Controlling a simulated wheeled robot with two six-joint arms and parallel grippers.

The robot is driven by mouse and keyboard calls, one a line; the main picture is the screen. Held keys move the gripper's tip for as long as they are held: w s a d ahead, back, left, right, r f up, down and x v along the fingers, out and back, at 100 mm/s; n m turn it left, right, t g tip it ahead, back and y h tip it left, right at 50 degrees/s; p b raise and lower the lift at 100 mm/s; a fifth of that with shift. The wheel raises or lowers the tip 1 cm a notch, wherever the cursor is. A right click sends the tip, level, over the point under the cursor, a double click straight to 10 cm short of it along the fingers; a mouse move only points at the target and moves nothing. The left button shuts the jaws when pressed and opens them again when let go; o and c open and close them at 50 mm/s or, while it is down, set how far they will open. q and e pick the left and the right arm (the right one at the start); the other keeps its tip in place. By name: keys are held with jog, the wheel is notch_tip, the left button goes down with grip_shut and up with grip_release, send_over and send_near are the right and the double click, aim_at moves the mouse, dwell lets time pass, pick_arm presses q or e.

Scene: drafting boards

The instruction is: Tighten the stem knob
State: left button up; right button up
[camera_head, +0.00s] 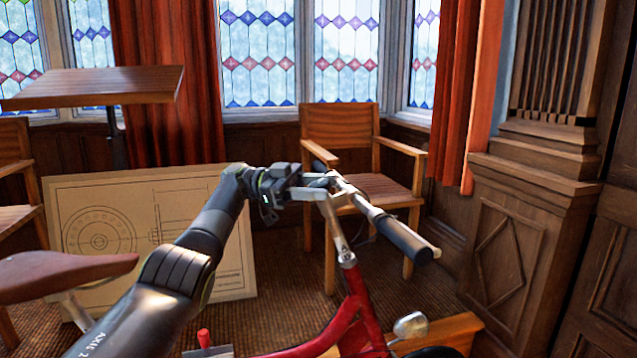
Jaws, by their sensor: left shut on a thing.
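A red bicycle (361,303) stands in front of me, with a silver stem (338,232) rising to its handlebar (352,197). My left gripper (321,187) reaches in from the left to the top of the stem, its fingers lying level at the middle of the handlebar. It is shut on the stem knob, which is mostly hidden between the fingers. How tight the knob is does not show. My right gripper is not in view.
Dark handlebar grips (402,236) jut toward me and away. A brown saddle (66,272) is at the left. A drawing board (150,232) leans behind my arm. A wooden armchair (342,130) stands behind the handlebar. A carved wooden pillar (527,225) is at the right.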

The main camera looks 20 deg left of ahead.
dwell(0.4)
pick_arm(q)
jog(key=o, duration=1)
jog(key=shift+c, duration=0.2)
